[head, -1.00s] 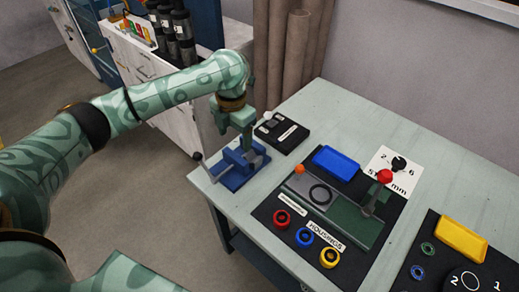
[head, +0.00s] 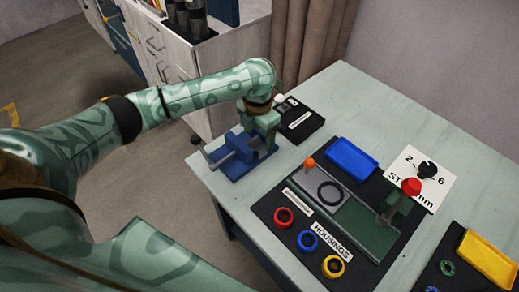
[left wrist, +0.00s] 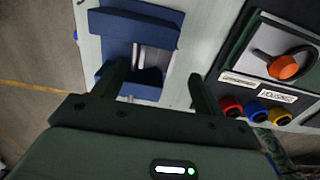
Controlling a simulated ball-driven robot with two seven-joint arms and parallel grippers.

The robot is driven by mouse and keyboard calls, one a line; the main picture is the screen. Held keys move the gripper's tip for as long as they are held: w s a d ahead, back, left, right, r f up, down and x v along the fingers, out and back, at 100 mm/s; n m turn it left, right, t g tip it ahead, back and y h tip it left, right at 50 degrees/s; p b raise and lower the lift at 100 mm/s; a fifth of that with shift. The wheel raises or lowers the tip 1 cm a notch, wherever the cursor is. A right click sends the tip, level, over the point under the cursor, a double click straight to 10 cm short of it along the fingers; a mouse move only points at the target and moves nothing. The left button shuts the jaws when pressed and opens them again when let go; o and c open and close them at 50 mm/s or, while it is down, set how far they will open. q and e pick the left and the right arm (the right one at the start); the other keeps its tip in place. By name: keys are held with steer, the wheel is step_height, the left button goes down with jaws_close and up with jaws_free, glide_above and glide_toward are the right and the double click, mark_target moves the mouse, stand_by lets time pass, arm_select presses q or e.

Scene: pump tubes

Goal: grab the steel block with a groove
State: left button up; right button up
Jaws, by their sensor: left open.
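I cannot clearly make out a steel block with a groove. A blue vise (head: 236,157) stands at the left corner of the table; in the left wrist view, the blue vise (left wrist: 134,27) shows bright steel parts (left wrist: 140,56) between its jaws, but I cannot tell whether a grooved block is among them. My left gripper (head: 264,132) is at the vise's right side and hides part of it. In the left wrist view, my left gripper (left wrist: 159,76) is open, its fingers apart with nothing seen held between them. My right gripper is not in view.
A black pad (head: 308,122) with a label lies behind the vise. To the right are a blue tray (head: 352,158), a green fixture with a red knob (head: 411,186), an orange knob (head: 309,163) and coloured rings (head: 308,240). A yellow tray (head: 487,260) lies far right.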

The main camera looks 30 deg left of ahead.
mark_target(258, 147)
arm_select(q)
steer(key=f+b, duration=0.2)
steer(key=f, duration=0.1)
steer(key=f+b, duration=0.1)
steer(key=f, duration=0.1)
steer(key=shift+w+a+f, duration=0.15)
steer(key=shift+w+f, duration=0.05)
steer(key=shift+w, duration=0.2)
steer(key=shift+r, duration=0.2)
steer(key=shift+c, duration=0.3)
steer(key=c, duration=1.4)
steer(key=shift+o, duration=0.2)
steer(key=shift+r, duration=0.1)
